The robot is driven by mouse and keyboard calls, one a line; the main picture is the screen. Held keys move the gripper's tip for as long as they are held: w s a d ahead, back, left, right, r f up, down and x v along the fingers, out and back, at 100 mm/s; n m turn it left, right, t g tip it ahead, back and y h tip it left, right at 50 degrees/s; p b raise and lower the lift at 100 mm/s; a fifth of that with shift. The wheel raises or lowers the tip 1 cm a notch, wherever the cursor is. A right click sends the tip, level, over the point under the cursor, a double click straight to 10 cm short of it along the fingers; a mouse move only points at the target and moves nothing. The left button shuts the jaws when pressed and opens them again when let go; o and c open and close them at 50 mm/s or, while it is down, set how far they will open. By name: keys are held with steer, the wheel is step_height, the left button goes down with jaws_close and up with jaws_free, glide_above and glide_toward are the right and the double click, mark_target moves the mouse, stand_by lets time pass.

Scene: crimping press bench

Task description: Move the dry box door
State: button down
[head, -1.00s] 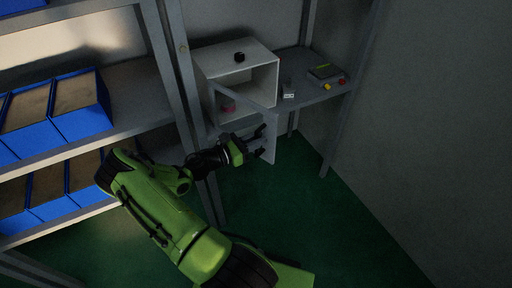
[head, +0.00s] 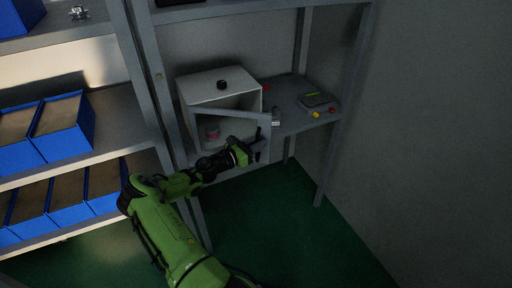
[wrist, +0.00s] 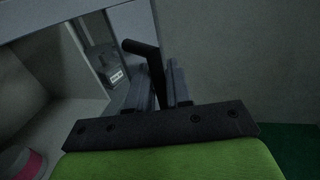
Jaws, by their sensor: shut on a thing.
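The dry box (head: 215,94) is a white box on the grey shelf, with a dark round knob on top. Its framed door (head: 232,112) stands partly open, hinged at the left, its free edge out in front of the box at the right. My gripper (head: 258,145) is shut on the black door handle at that free edge. In the wrist view the handle (wrist: 142,48) sticks up by my fingers (wrist: 168,84), and the door frame (wrist: 82,42) shows at the left. A pink-and-white round item (head: 212,132) stands inside the box.
A small grey block with a white label (head: 275,118) stands close to the door's free edge. A device with yellow and red buttons (head: 319,104) sits farther right on the shelf. Shelf posts (head: 163,95) and blue bins (head: 62,130) are at the left.

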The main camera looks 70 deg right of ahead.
stand_by(0.3)
steer(key=c, duration=1.2)
jaws_free()
steer(key=v, duration=1.5)
steer(key=shift+w+a, duration=0.3)
